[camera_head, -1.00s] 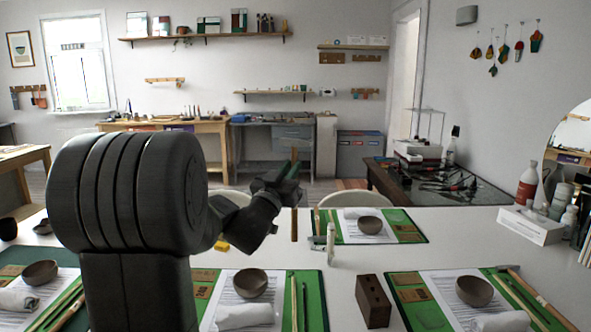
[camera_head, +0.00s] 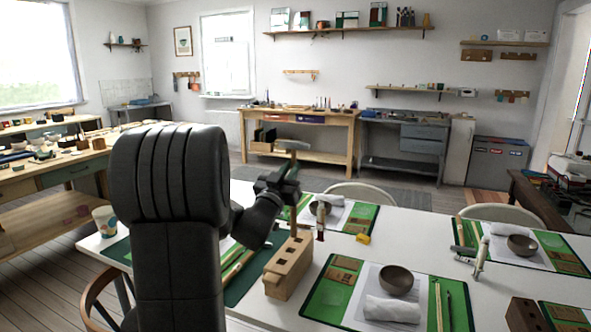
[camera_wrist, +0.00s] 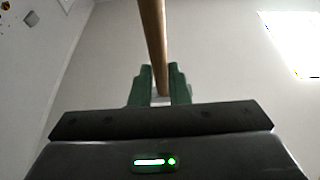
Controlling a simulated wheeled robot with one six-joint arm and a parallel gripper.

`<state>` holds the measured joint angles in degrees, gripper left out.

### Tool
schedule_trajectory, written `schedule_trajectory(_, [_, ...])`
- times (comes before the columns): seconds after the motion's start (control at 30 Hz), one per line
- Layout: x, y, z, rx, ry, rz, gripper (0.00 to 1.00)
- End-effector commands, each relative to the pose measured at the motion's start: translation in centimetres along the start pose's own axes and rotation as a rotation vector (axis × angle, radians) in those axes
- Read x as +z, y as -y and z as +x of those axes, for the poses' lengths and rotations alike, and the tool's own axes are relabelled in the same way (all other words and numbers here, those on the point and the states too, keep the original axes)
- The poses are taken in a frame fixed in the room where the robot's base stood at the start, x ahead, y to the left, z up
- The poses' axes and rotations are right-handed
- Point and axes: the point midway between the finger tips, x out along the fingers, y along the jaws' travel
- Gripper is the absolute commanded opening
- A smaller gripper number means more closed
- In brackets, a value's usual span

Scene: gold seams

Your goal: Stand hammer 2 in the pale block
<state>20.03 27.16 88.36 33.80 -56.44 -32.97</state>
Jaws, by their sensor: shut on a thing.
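My gripper (camera_head: 290,191) is shut on the wooden handle of an upright hammer (camera_head: 292,147), its head at the top. In the wrist view the handle (camera_wrist: 153,45) runs up between the green fingertips (camera_wrist: 160,90). The pale block (camera_head: 283,274) stands on the white table, just below the hammer, with dark holes in its top and side. The handle's lower end meets the far part of the block's top in the picture; I cannot tell whether it is in a hole or above it. I see no number on the hammer.
A slim upright thing (camera_head: 320,222) stands just right of the block. Green mats with grey bowls (camera_head: 396,280) and papers lie on the right. A dark brown block (camera_head: 525,314) is at the lower right. A patterned cup (camera_head: 105,221) stands at the left edge. A yellow piece (camera_head: 363,239) lies behind.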

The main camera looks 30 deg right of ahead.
Motion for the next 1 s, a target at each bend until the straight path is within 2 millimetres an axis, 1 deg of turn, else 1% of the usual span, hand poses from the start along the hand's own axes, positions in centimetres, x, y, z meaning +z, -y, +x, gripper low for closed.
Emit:
schedule_trajectory(0.17, [0.1, 0.2, -0.1, -0.003, -0.001, 0.002, 0.00])
schedule_trajectory(0.37, [0.7, 0.2, -0.3, -0.003, -0.001, 0.002, 0.00])
schedule_trajectory(0.9, [3.6, 0.2, -1.5, -0.004, 0.000, 0.001, 0.00])
schedule_trajectory(1.0, [3.3, 0.2, -1.4, -0.004, -0.001, 0.002, 0.00])
